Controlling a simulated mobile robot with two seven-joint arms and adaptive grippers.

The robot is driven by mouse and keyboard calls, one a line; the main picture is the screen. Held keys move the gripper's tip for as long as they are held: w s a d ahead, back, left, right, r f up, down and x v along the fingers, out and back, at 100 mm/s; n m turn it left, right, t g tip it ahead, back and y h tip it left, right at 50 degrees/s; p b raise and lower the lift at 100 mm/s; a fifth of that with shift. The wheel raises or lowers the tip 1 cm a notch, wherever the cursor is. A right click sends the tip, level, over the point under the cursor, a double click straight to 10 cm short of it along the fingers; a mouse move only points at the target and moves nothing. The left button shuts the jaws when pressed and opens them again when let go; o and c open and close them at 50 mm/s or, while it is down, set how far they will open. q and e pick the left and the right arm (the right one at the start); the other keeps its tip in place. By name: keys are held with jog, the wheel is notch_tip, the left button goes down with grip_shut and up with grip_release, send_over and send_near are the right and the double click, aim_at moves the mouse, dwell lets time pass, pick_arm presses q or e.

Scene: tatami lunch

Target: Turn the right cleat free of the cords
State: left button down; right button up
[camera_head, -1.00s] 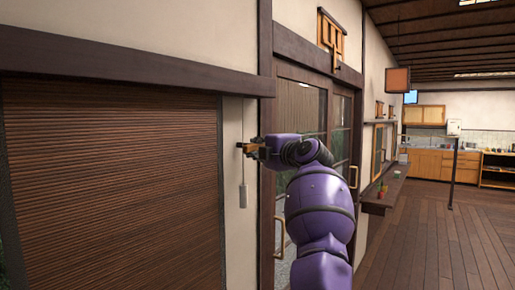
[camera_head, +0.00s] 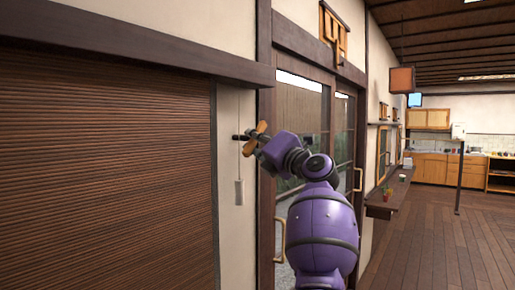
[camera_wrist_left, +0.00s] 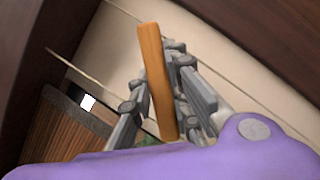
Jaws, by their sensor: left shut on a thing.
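The right cleat, an orange wooden bar (camera_head: 249,147), stands out tilted from the pale wall strip between the blind and the glass doors. In the left wrist view the wooden bar (camera_wrist_left: 152,60) runs between the fingers. My left gripper (camera_head: 256,138) is shut on it, with finger links on both sides. A thin cord (camera_head: 240,108) hangs down the wall and passes behind the cleat area, ending in a pale grey weight (camera_head: 239,192). Whether the cord touches the cleat cannot be told. My right gripper is out of view.
A brown slatted blind (camera_head: 110,190) fills the left, under a dark beam (camera_head: 130,62). Dark-framed glass doors (camera_head: 300,105) stand right of the gripper, with a wooden handle (camera_head: 279,240). Open plank floor (camera_head: 440,235) lies at the right.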

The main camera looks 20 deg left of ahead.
pick_arm(q)
jog(key=shift+w+f+n+b, duration=0.2)
jog(key=shift+f+n+b, duration=0.2)
jog(key=shift+f+n, duration=0.2)
jog(key=n+g+y+b, duration=0.1)
jog(key=n+b, duration=0.1)
jog(key=n, duration=0.1)
jog(key=n+g+y+b, duration=0.1)
jog(key=n+b, duration=0.1)
jog(key=n, duration=0.1)
jog(key=shift+r+y, duration=0.2)
jog(key=shift+y, duration=0.1)
jog(key=n, duration=0.1)
jog(key=n+g+b, duration=0.1)
jog(key=n, duration=0.1)
jog(key=shift+s+r+g+y+b, duration=0.15)
jog(key=shift+g+y+b, duration=0.15)
jog(key=shift+y, duration=0.1)
jog(key=shift+r+n+g+b, duration=0.1)
jog(key=shift+n+g+b, duration=0.4)
jog(key=shift+n, duration=0.7)
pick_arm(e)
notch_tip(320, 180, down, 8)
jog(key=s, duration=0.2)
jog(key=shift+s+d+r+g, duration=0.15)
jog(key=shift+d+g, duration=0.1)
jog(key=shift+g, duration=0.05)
